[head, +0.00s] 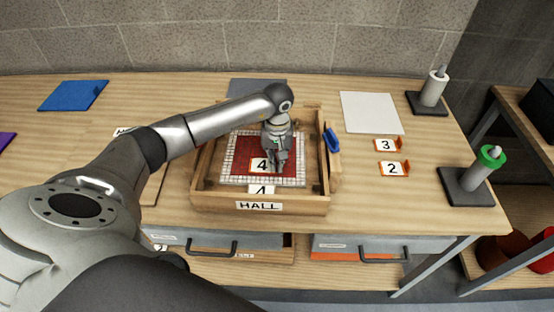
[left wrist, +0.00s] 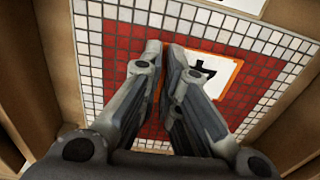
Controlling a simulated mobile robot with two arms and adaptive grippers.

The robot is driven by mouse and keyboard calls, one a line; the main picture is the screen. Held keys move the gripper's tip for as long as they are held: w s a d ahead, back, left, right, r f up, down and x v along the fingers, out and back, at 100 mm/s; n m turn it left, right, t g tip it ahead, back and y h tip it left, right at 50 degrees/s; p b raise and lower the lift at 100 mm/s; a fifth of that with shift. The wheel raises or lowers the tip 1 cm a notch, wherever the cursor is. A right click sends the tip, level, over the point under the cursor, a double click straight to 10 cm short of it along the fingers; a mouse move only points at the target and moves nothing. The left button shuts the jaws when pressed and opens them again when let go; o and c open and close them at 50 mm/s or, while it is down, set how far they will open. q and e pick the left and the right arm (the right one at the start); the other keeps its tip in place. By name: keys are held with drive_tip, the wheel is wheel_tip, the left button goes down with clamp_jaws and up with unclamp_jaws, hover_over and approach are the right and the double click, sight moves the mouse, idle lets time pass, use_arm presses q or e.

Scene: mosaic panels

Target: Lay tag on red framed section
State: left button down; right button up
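A white tag marked 4 (head: 259,164) lies on the red mosaic field of the panel (head: 230,160), inside the wooden HALL tray (head: 222,200). In the left wrist view the tag (left wrist: 203,72) has an orange-red border around it, and a finger covers part of it. My left gripper (head: 278,168) points down at the tag's right side in the head view. In the left wrist view its fingertips (left wrist: 165,52) are close together with a narrow gap, and red tiles show between them. Nothing is clearly held. My right gripper is not in view.
Tags 3 (head: 386,145) and 2 (head: 393,169) stand to the right. A blue-handled tool (head: 332,140) is by the tray's right wall. The tray walls surround my gripper.

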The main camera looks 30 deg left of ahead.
use_arm(q)
drive_tip(key=c, duration=1.6)
unclamp_jaws()
drive_tip(key=shift+f, duration=0.1)
drive_tip(key=shift+c, duration=0.2)
drive_tip(key=shift+r+p, duration=0.35)
drive_tip(key=shift+p, duration=0.1)
wheel_tip(320, 180, up, 12)
drive_tip(key=b, duration=0.5)
drive_tip(key=shift+f, duration=0.15)
